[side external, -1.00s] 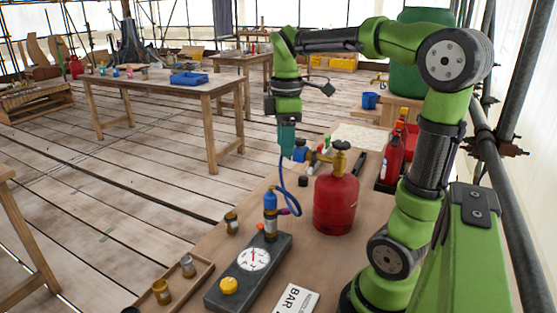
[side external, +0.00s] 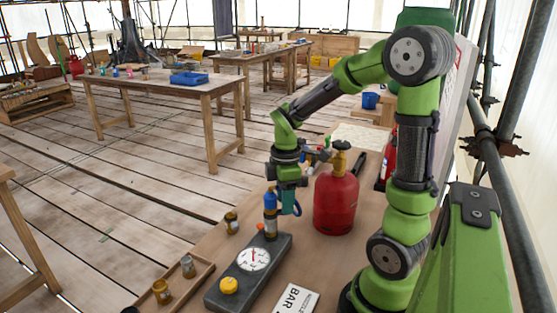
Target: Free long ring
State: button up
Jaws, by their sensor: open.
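My gripper (side external: 284,202) points down just behind and right of the blue-topped fitting (side external: 270,214), which stands upright at the far end of the grey gauge box (side external: 246,273). My gripper is open; its fingertips are small here, and I cannot tell whether they touch the fitting. A blue hose curves down beside my gripper. I cannot tell which piece is the long ring.
A red gas cylinder (side external: 336,203) with a brass valve stands close right of my gripper. A white card marked BAR (side external: 296,299) lies at the front. A red extinguisher (side external: 389,160) stands at the back right.

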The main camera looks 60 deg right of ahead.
jog(key=shift+f, duration=0.8)
jog(key=shift+c, duration=0.4)
grip_shut()
jog(key=shift+a, duration=0.1)
jog(key=shift+s+a+m, duration=0.1)
jog(key=shift+a+m, duration=0.6)
jog(key=shift+m, duration=1.75)
jog(key=shift+a+m, duration=0.7)
jog(key=shift+m, duration=1.7)
jog(key=shift+s+a+m, duration=0.1)
jog(key=shift+a+m, duration=0.6)
jog(key=shift+m, duration=1.75)
